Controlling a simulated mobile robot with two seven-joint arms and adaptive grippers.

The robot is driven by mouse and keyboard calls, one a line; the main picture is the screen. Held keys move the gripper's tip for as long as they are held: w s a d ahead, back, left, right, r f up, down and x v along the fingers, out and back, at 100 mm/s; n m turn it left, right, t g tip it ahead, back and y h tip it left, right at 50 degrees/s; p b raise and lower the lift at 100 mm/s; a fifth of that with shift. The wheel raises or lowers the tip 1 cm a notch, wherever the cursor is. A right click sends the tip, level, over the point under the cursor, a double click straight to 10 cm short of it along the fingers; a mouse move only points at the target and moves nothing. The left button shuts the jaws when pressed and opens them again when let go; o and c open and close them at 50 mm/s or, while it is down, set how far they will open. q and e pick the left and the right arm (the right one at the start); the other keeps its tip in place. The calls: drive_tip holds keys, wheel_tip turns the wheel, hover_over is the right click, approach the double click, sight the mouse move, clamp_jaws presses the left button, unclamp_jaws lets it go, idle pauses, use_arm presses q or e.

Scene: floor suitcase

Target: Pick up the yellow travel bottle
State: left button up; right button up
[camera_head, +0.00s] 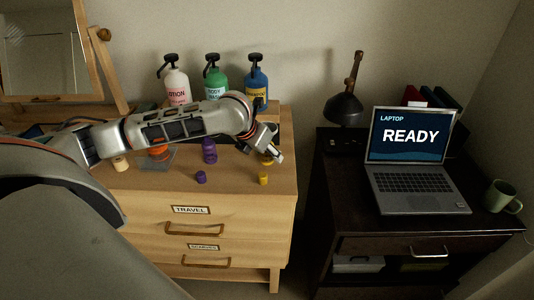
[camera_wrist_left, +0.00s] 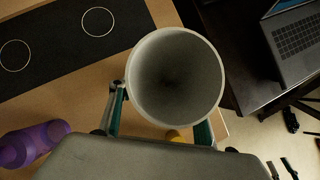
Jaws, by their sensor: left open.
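The yellow travel bottle (camera_head: 266,161) is on the dresser top near its right end, mostly hidden behind my left gripper (camera_head: 274,156). A small yellow cap-like piece (camera_head: 263,178) sits just in front of it. My left gripper is open and right at the bottle; I cannot tell whether they touch. In the left wrist view a large pale grey round hollow piece (camera_wrist_left: 175,78) fills the space between the fingers; what it is, I cannot tell. A bit of yellow (camera_wrist_left: 175,136) shows below its rim. My right gripper is not in view.
A purple bottle (camera_head: 209,151) and a purple cap (camera_head: 201,177) are left of the gripper. Three pump bottles, white (camera_head: 177,86), green (camera_head: 215,84) and blue (camera_head: 256,85), stand behind my arm. A dark side table with a laptop (camera_head: 410,145) is on the right.

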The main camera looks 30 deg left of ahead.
use_arm(q)
drive_tip(key=c, duration=1.2)
